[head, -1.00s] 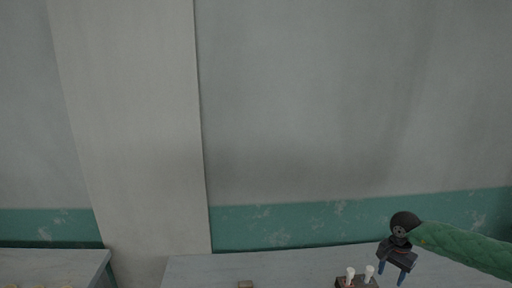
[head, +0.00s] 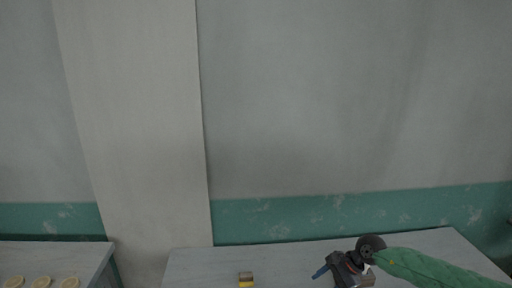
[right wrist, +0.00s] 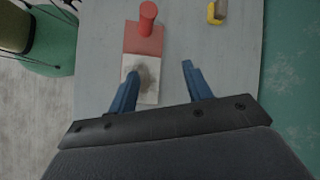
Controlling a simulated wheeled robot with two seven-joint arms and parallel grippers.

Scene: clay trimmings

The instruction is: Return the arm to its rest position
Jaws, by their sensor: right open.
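My right arm comes in from the right in the head view, in a green sleeve. Its gripper (head: 324,272) hangs over the grey table (head: 215,262), and the near blue finger points left. In the right wrist view the two blue fingers of this gripper (right wrist: 160,67) stand wide apart with nothing gripped between them. A red block with a red knob (right wrist: 146,38) and a pale worn face (right wrist: 148,92) lies beyond and partly behind the left finger. My left gripper is not in view.
A small yellow and brown item (head: 246,279) lies on the table; a yellow item (right wrist: 215,12) also shows in the right wrist view. Several round tan discs (head: 42,282) lie on another table (head: 65,255) at left.

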